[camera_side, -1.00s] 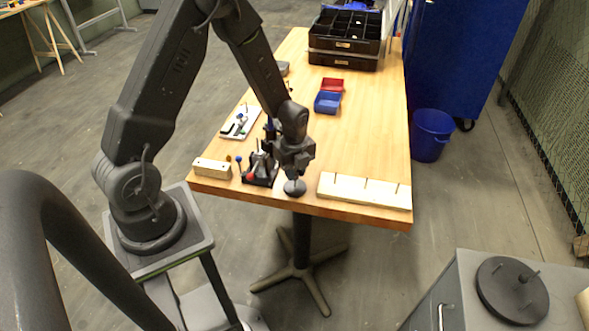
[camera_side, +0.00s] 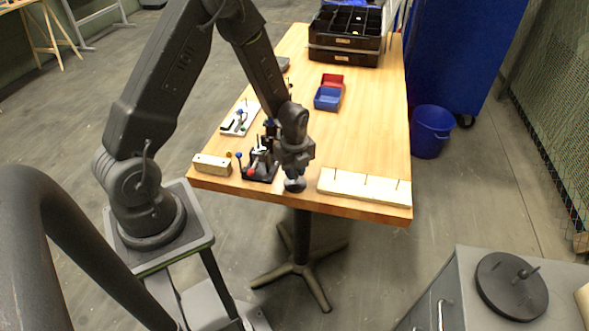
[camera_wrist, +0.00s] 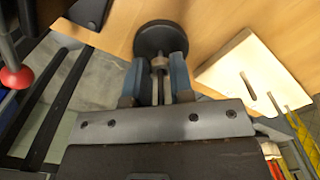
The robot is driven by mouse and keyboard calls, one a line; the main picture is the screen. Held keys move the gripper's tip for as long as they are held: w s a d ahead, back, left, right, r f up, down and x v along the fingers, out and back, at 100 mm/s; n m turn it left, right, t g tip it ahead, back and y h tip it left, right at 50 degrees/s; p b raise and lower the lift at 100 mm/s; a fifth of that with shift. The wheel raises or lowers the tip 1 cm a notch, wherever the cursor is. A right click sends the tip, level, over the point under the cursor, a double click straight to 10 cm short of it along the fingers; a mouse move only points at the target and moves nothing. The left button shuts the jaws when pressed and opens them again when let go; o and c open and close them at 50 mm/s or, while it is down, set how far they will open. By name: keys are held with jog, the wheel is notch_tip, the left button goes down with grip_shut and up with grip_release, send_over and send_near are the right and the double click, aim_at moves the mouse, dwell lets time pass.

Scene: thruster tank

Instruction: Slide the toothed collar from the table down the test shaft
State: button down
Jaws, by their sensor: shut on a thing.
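My gripper (camera_wrist: 160,70) is shut on a small pale metal piece (camera_wrist: 159,62) between its blue-grey fingers. It looks like the toothed collar, but its teeth are too small to make out. A thin rod shows between the fingers, in line with a dark round disc (camera_wrist: 160,36) just beyond the fingertips. I cannot tell whether the collar is around this rod. In the side view my gripper (camera_side: 294,172) points down near the table's front edge, right over the dark disc (camera_side: 294,185). The fingers largely hide the held piece there.
A black fixture (camera_side: 260,172) with a red and a blue knob stands close left of my gripper. A pale wooden block with pegs (camera_side: 365,188) is close right. Small bins (camera_side: 328,99) and a black organiser (camera_side: 345,45) stand farther back. The table's middle right (camera_side: 370,130) is clear.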

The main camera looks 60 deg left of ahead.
jog(key=shift+f, duration=0.5)
jog(key=shift+f, duration=0.2)
jog(key=c, duration=0.9)
grip_release()
notch_tip(320, 180, up, 18)
jog(key=shift+f, duration=0.15)
dwell(0.7)
jog(key=s+d+r+n+t, duration=0.2)
jog(key=s+d+r+n, duration=0.1)
jog(key=s+r+n, duration=0.1)
jog(key=s+d+r+n+t, duration=0.1)
jog(key=s+d+r+n, duration=0.3)
jog(key=n, duration=0.4)
jog(key=s+d+r+n+t, duration=0.2)
jog(key=s+d+r+n, duration=0.2)
jog(key=s+r+n, duration=0.2)
jog(key=shift+s+t, duration=0.3)
jog(key=shift+s, duration=0.6)
